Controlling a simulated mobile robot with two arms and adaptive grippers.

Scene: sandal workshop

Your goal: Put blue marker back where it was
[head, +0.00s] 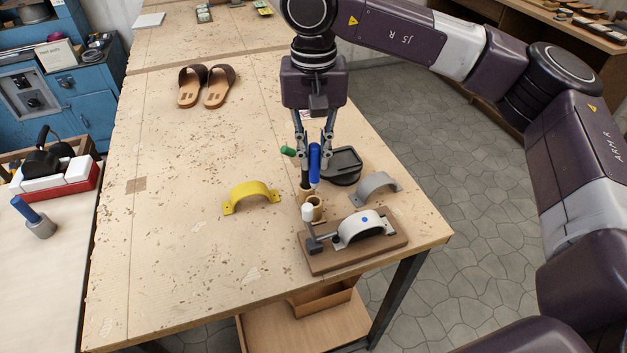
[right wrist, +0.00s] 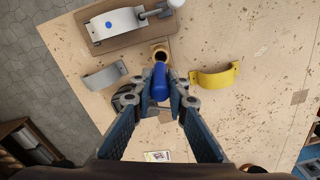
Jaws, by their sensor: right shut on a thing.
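The blue marker (head: 314,163) is upright between the fingers of my right gripper (head: 314,150), which is shut on it. It also shows in the right wrist view (right wrist: 160,82) between the two fingers. Its lower end is just above a small tan holder (head: 316,203) with a round dark opening, which shows in the right wrist view (right wrist: 161,55) just beyond the marker. I cannot tell whether the marker's tip touches the holder. A green-ended thing (head: 288,151) shows left of the fingers, partly hidden. My left gripper is not in view.
A yellow arched strap (head: 251,195) lies left of the holder and a grey one (head: 375,187) right. A wooden board with a white strap (head: 360,229) sits in front. A black tray (head: 343,165) is behind. Sandals (head: 205,86) lie farther back.

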